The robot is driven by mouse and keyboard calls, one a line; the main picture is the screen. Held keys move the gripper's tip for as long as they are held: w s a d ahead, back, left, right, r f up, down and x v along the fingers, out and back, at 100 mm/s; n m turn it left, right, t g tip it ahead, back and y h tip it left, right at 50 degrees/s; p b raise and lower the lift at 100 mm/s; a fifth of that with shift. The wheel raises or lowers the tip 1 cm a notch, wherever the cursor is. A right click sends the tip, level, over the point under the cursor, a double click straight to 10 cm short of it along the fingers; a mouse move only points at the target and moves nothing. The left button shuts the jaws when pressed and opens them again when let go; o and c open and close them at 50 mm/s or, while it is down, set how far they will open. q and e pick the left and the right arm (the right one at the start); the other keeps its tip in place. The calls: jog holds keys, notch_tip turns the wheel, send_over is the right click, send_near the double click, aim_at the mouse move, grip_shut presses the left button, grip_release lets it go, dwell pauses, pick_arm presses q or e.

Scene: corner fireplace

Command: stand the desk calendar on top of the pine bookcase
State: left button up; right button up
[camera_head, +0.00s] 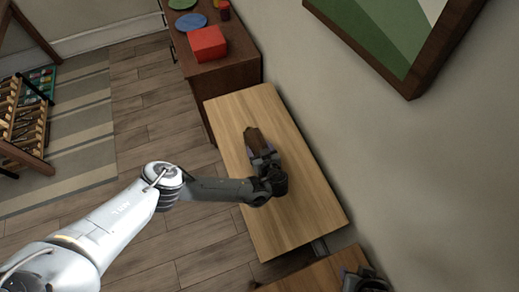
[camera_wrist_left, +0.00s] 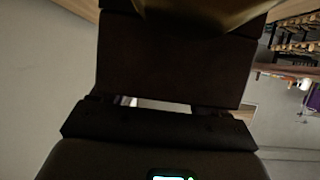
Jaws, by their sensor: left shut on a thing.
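The pine bookcase (camera_head: 297,170) shows from above in the head view, its long pale wood top bare around my gripper. My left gripper (camera_head: 261,148) is over the middle of this top, shut on the desk calendar (camera_head: 252,138), a small brown piece beyond the fingers. Most of the calendar is hidden by the gripper, and I cannot tell whether it touches the top. In the left wrist view a brownish piece of the calendar (camera_wrist_left: 205,12) shows at the upper edge, behind the dark gripper parts. My right gripper cannot be made out.
A darker brown cabinet (camera_head: 228,75) stands beyond the bookcase, with a red box (camera_head: 207,44) and plates (camera_head: 190,21) on it. A wall runs along the right, with a framed picture (camera_head: 400,40). Another wooden surface (camera_head: 318,277) with an unclear dark object is at the bottom.

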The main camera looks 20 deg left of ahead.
pick_arm(q)
jog(key=o, duration=1.2)
jog(key=shift+s+d, duration=0.1)
jog(key=p+v, duration=0.2)
jog(key=v, duration=0.8)
jog(key=shift+s+d+r+p, duration=0.2)
jog(key=shift+d+p, duration=0.1)
jog(key=shift+p, duration=0.05)
jog(key=s+d+r+m+g+h, duration=0.2)
jog(key=s+d+m+g+h, duration=0.5)
jog(key=s+d, duration=1.1)
jog(key=s+a+r+m, duration=0.1)
jog(key=a+r, duration=0.1)
jog(key=a, duration=0.7)
jog(key=s+a+r+m+h, duration=0.1)
jog(key=s+a+r, duration=0.1)
jog(key=a, duration=0.8)
jog(key=s+a+r+m+t, duration=0.1)
jog(key=s+a+r, duration=0.1)
jog(key=a, duration=0.8)
jog(key=shift+r+h, duration=0.3)
